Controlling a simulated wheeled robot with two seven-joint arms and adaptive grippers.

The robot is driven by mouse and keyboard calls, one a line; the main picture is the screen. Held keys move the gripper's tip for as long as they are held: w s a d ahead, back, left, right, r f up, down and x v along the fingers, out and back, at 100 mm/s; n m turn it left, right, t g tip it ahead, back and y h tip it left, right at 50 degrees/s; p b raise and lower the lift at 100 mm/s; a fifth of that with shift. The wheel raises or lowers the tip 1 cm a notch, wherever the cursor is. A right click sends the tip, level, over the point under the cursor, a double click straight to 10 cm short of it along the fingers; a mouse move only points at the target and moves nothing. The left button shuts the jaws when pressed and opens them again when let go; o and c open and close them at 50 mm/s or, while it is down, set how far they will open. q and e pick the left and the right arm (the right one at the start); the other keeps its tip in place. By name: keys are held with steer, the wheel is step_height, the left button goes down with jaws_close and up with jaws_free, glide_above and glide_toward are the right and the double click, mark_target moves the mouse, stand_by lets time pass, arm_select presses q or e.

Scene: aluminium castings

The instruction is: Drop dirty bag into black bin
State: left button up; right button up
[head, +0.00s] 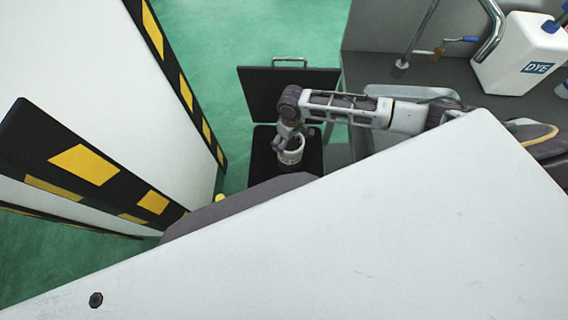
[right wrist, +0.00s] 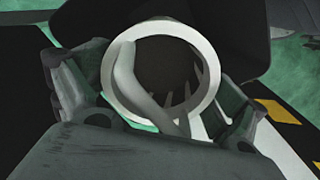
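The black bin (head: 262,158) stands on the floor beyond my white body panel, with its lid (head: 262,92) raised at the back. My right gripper (head: 290,148) reaches in from the right and is over the bin opening. It is shut on a round piece with a white ring rim (head: 292,156), which appears to be the dirty bag. In the right wrist view, the bag's white rim (right wrist: 213,88) sits between the two fingers, with a dark inside and grey folds. Its lower end is hidden. My left gripper is not in view.
A grey counter (head: 440,78) at the right holds a white DYE canister (head: 520,55) and metal pipes. White panels with black-and-yellow striped edges (head: 85,165) stand at the left, close to the bin. Green floor (head: 235,40) shows behind.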

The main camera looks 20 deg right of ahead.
steer(key=shift+r, duration=6)
steer(key=shift+s+a, duration=0.1)
